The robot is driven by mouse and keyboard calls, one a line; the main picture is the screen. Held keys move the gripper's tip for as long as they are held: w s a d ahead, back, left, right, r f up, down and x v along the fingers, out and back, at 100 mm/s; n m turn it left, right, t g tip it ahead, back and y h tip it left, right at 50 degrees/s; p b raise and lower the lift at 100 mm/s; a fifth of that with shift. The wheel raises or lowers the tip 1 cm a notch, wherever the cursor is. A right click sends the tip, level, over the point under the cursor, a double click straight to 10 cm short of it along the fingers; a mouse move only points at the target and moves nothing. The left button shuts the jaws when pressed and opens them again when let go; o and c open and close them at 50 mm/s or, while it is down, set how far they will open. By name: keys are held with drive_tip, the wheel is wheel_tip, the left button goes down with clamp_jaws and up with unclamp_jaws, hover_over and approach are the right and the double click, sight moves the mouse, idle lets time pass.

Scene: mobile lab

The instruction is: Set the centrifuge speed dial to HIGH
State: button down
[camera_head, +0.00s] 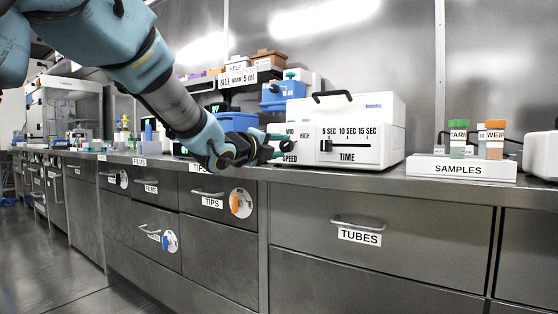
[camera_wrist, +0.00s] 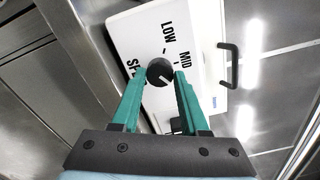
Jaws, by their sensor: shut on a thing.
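The centrifuge (camera_head: 375,140) is a white box on the bench with a black lid handle. Its round black speed dial (camera_head: 287,146) is on the left of the front face, below the MID and HIGH labels. In the wrist view the dial (camera_wrist: 159,71) sits between the green fingertips, with LOW and MID readable around it. A pale mark on the dial seems to point to the lower right, away from LOW; its exact setting is unclear. My gripper (camera_head: 280,143) is shut on the dial. My right finger in the wrist view (camera_wrist: 158,76) partly covers the front panel.
A SAMPLES rack (camera_head: 461,168) with capped tubes stands further right. Bare bench lies between centrifuge and rack.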

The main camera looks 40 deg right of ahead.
drive_tip(key=shift+m+b, duration=0.5)
drive_tip(key=shift+m, duration=0.1)
drive_tip(key=shift+c, duration=2.1)
unclamp_jaws()
drive_tip(key=p+v, duration=0.1)
drive_tip(key=v, duration=0.9)
drive_tip(key=shift+a, duration=0.4)
